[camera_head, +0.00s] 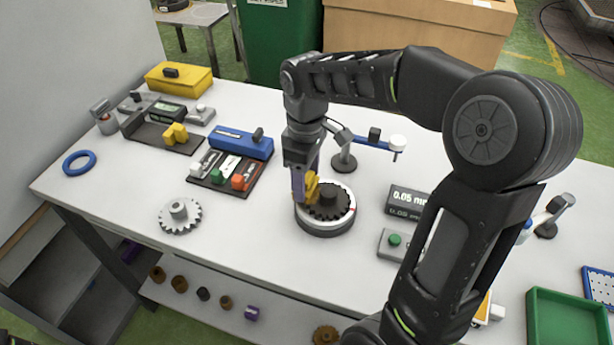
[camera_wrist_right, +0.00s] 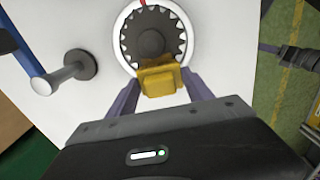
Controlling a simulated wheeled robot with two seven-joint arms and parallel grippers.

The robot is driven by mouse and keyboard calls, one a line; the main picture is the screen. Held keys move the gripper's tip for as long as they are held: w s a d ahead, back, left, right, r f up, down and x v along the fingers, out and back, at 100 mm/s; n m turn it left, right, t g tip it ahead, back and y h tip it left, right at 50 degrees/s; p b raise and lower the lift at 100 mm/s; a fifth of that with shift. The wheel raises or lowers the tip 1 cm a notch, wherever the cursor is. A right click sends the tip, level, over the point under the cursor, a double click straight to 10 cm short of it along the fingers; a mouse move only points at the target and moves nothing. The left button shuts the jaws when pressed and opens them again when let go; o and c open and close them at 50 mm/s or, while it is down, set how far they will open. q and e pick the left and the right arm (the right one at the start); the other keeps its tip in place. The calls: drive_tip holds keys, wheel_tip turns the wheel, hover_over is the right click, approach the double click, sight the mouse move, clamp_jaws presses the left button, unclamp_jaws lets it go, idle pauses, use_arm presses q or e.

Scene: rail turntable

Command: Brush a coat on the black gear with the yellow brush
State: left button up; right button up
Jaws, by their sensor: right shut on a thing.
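The black gear (camera_head: 328,204) lies on the round turntable (camera_head: 325,226), which has a white top ring and a grey base. My right gripper (camera_head: 307,197) points down at the gear's left edge. It is shut on the yellow brush (camera_head: 312,186). In the right wrist view the yellow brush (camera_wrist_right: 161,79) sits between the purple fingers (camera_wrist_right: 160,98) and overlaps the near rim of the black gear (camera_wrist_right: 150,40). Whether the bristles touch the gear is hidden. My left gripper is out of view.
A silver gear (camera_head: 180,215) lies left of the turntable. Blue box (camera_head: 241,142) and a tray of coloured switches (camera_head: 222,173) stand behind left. A small stand (camera_head: 344,160) is behind the turntable; a display (camera_head: 409,200) and green-button box (camera_head: 395,241) are right. The front-middle tabletop is clear.

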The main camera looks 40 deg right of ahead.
drive_tip(key=shift+s+d, duration=0.25)
drive_tip(key=shift+s, duration=0.15)
drive_tip(key=shift+w+a, duration=0.25)
drive_tip(key=shift+w, duration=0.15)
idle(0.5)
drive_tip(key=shift+s+d, duration=0.25)
drive_tip(key=shift+s, duration=0.15)
idle(0.5)
drive_tip(key=shift+w+a, duration=0.25)
drive_tip(key=shift+w, duration=0.15)
idle(0.3)
drive_tip(key=shift+s+d, duration=0.25)
drive_tip(key=shift+s, duration=0.15)
idle(0.4)
drive_tip(key=shift+w+a+p, duration=0.25)
drive_tip(key=shift+w+p, duration=0.1)
drive_tip(key=shift+w, duration=0.05)
idle(0.4)
drive_tip(key=shift+r, duration=0.1)
wheel_tip(320, 180, up, 7)
drive_tip(key=p, duration=0.5)
drive_tip(key=shift+p, duration=0.35)
